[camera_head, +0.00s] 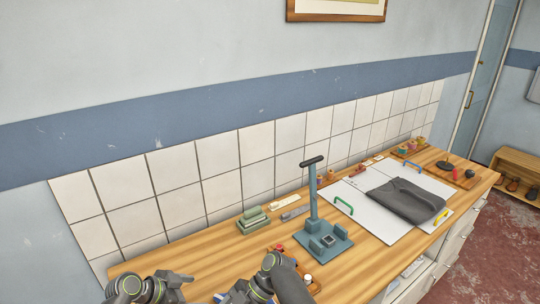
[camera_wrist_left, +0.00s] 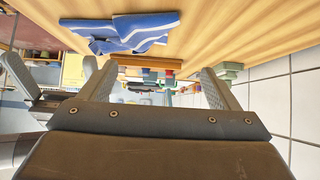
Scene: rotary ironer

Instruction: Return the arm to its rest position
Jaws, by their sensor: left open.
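My left arm (camera_head: 145,288) comes in at the bottom left of the head view, low over the front of the wooden counter; its fingertips are not clear there. In the left wrist view my left gripper (camera_wrist_left: 160,85) has its two fingers wide apart with nothing between them. That view looks upside down, with the counter along its top. My right arm (camera_head: 272,280) is at the bottom middle of the head view, and its fingers are hidden. Grey parts at the left of the wrist view may be my right gripper, but its jaws cannot be made out.
A blue and white striped cloth (camera_wrist_left: 130,32) lies on the counter (camera_head: 185,262). A blue-grey press stand (camera_head: 325,240) rises near my right arm. Green blocks (camera_head: 253,219), a white board (camera_head: 370,222) and a folded dark cloth (camera_head: 408,200) are beyond. A tiled wall (camera_head: 215,150) stands behind.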

